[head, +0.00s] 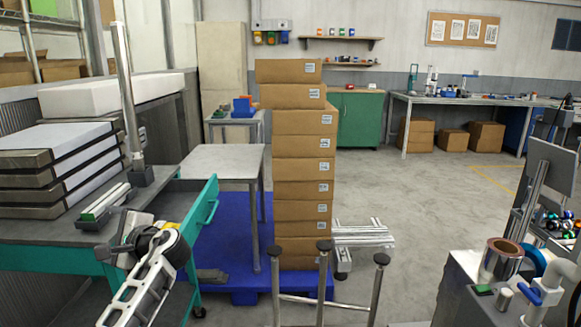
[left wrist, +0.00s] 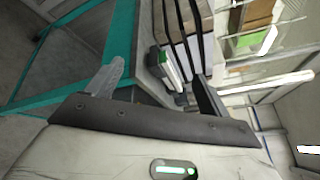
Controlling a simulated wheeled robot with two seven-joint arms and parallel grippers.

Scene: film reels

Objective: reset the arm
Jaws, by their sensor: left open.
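My left arm comes in from the bottom left of the head view. Its left gripper (head: 128,236) is over the front part of the dark-topped teal workbench (head: 55,243), close to the open teal drawer front. In the left wrist view the two fingers of the left gripper (left wrist: 155,88) stand well apart, with nothing held between them. A small green and white item in a dark holder (head: 100,205) lies on the bench just beyond the gripper; it also shows in the left wrist view (left wrist: 172,68). My right gripper is out of view.
Stacked flat cases (head: 60,168) and a metal post (head: 125,90) stand on the bench. A tall stack of cardboard boxes (head: 303,150) stands on a blue pallet (head: 228,235). A copper-coloured film roll (head: 500,258) sits on a machine at right. The floor right of the boxes is largely clear.

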